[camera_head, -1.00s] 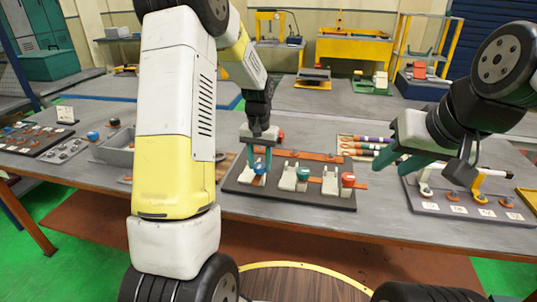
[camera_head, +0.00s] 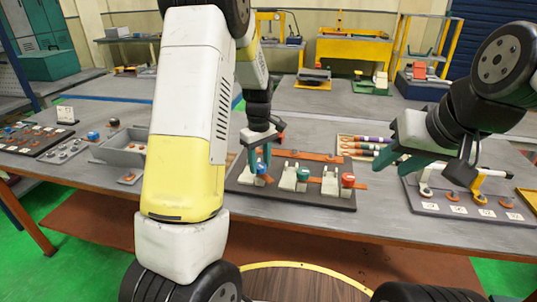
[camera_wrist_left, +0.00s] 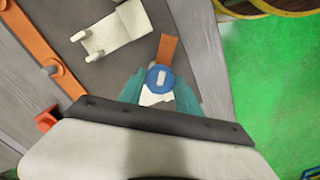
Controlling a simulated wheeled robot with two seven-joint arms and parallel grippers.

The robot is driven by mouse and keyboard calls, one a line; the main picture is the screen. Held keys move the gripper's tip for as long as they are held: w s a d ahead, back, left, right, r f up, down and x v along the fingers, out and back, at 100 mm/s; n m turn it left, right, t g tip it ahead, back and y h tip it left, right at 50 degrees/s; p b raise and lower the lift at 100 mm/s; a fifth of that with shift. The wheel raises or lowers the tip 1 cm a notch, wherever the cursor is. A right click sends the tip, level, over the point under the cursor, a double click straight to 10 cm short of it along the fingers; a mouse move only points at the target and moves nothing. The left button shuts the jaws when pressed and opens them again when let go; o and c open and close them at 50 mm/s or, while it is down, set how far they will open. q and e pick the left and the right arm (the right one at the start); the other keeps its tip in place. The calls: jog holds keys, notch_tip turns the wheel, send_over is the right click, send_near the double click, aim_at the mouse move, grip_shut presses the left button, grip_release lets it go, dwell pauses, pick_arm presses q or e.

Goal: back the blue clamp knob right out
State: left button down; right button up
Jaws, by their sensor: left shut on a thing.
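The blue clamp knob (camera_head: 262,168) is at the left end of the dark fixture board (camera_head: 310,201). In the left wrist view the knob (camera_wrist_left: 160,78) has a pale bar on its top and sits between my teal fingers. My left gripper (camera_head: 260,157) is shut on it, with the fingers at its sides. A white clamp body shows just below the knob there, and an orange strip (camera_wrist_left: 167,48) runs out beyond it. I cannot tell how far the knob is unscrewed. My right gripper (camera_head: 390,158) is open and empty, to the right above the table.
The green knob (camera_head: 302,174) and red knob (camera_head: 348,180) stand on white clamps to the right on the same board. A grey bin (camera_head: 120,146) is left on the table. A labelled parts board (camera_head: 470,205) lies at right. Striped rods (camera_head: 366,146) lie behind.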

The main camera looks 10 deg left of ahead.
aim_at(260, 165)
pick_arm(q)
jog(key=n, duration=0.7)
jog(key=shift+s+f, duration=0.15)
jog(key=shift+f, duration=0.05)
dwell(0.3)
jog(key=c, duration=0.9)
grip_release()
jog(key=shift+o, duration=0.2)
jog(key=shift+r, duration=0.1)
notch_tip(260, 165, up, 8)
jog(key=shift+f, duration=0.1)
